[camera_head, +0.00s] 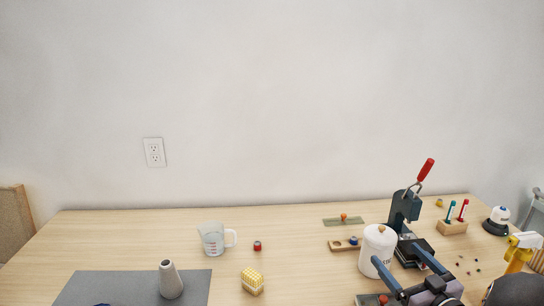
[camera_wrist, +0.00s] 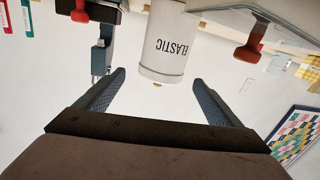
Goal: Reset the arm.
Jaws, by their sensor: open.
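My gripper (camera_head: 396,256) is at the lower right of the head view, its two blue-grey fingers spread and pointing away over the table. In the wrist view my gripper (camera_wrist: 157,78) is open with nothing held between its fingers. A white canister (camera_head: 377,246) with a lid and a knob stands upright by the left finger. In the wrist view, which is upside down, the canister (camera_wrist: 165,40) reads "ELASTIC" and lies ahead, beyond the fingertips. I cannot tell whether the finger touches it. The base of the canister is partly out of the wrist view.
A press with a red handle (camera_head: 425,170) stands right behind the canister. A wooden pen block (camera_head: 452,227), small dark bits and a yellow-handled tool (camera_head: 520,250) are at right. A measuring cup (camera_head: 212,238), grey mat (camera_head: 110,285) and vase (camera_head: 170,280) are at left. The table's middle is fairly clear.

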